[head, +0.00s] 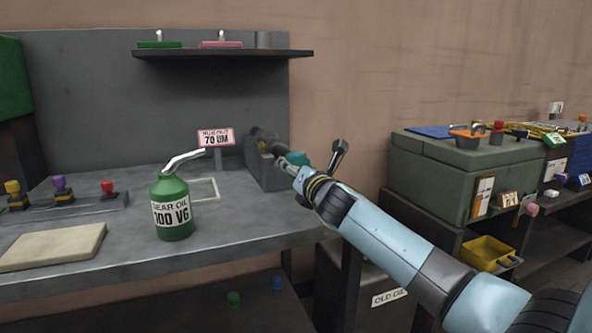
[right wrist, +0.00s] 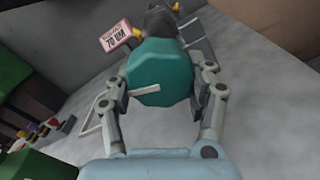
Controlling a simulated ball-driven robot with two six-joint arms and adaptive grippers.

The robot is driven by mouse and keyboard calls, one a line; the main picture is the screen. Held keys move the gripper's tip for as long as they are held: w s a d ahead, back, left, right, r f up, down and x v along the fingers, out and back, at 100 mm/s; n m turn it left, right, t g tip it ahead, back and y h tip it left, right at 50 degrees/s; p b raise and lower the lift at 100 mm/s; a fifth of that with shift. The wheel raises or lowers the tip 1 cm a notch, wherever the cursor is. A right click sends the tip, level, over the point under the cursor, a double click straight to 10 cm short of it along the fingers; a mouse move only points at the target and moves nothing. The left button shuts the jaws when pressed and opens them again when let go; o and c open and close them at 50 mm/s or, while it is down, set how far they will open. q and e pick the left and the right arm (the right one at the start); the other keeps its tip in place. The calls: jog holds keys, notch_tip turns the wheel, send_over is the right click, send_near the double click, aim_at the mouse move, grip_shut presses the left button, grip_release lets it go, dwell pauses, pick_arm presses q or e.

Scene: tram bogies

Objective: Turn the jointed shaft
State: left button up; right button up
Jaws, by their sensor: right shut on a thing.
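The jointed shaft (head: 263,137) lies at the back right of the grey workbench, dark with a teal end piece (head: 298,158) toward me. In the right wrist view the teal end (right wrist: 160,72) is large between my fingers, with the dark shaft (right wrist: 160,20) running away behind it. My right gripper (head: 291,167) reaches in from the right and is shut on the teal end; its fingers (right wrist: 162,88) lie on either side of it. My arm partly hides the grip in the head view. My left gripper is not in view.
A shelf (head: 225,54) hangs above. A green-grey chest (head: 450,165) stands right.

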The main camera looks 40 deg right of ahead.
jog(key=m, duration=0.3)
jog(key=shift+a+m, duration=0.1)
jog(key=shift+m, duration=0.3)
jog(key=m, duration=0.3)
jog(key=shift+r+m+b, duration=0.1)
jog(key=shift+m+b, duration=0.2)
jog(key=shift+b, duration=0.1)
jog(key=m, duration=0.3)
jog(key=shift+r+m+b, duration=0.1)
jog(key=shift+m+b, duration=0.2)
jog(key=shift+b, duration=0.05)
jog(key=shift+r+m+b, duration=0.1)
jog(key=shift+m+b, duration=0.3)
jog(key=shift+m, duration=1.4)
jog(key=o, duration=1.2)
